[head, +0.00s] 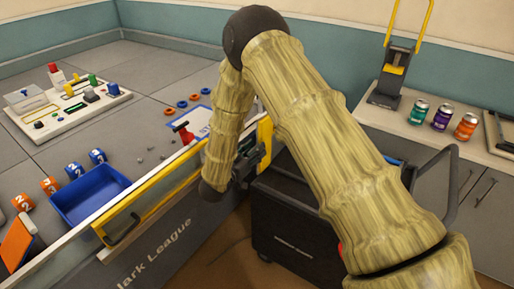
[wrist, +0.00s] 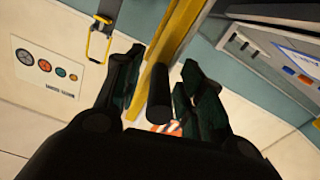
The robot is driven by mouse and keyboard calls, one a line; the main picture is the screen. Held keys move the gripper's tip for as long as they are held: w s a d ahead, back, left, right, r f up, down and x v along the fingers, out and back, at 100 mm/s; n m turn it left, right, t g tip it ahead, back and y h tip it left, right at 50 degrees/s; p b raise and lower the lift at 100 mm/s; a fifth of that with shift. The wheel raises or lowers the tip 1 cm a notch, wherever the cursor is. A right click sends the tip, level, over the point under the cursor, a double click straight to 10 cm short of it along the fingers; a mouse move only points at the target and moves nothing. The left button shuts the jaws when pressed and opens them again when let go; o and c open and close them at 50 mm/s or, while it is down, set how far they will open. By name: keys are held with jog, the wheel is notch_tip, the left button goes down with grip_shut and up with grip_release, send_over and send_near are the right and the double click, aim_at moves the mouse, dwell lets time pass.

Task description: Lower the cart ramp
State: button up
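My gripper (head: 246,170) is beside a yellow-edged upright piece (head: 265,134) at the table's right end, close to the black cart (head: 300,240). In the wrist view my gripper (wrist: 160,88) has its fingers apart on either side of a black handle bar (wrist: 159,92). Narrow gaps show between the bar and the fingers, so it looks not clamped. A yellow beam (wrist: 178,38) runs just behind the bar. My arm hides much of the cart and of the yellow piece. I cannot tell for sure which part is the cart ramp.
The grey table (head: 60,160) on the left holds a blue bin (head: 75,212), orange and blue numbered blocks and a control board (head: 62,108). A yellow rail (head: 165,197) edges it. A counter (head: 425,140) with three cans stands at the right.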

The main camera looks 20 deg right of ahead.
jog(key=shift+x, duration=0.85)
grip_shut()
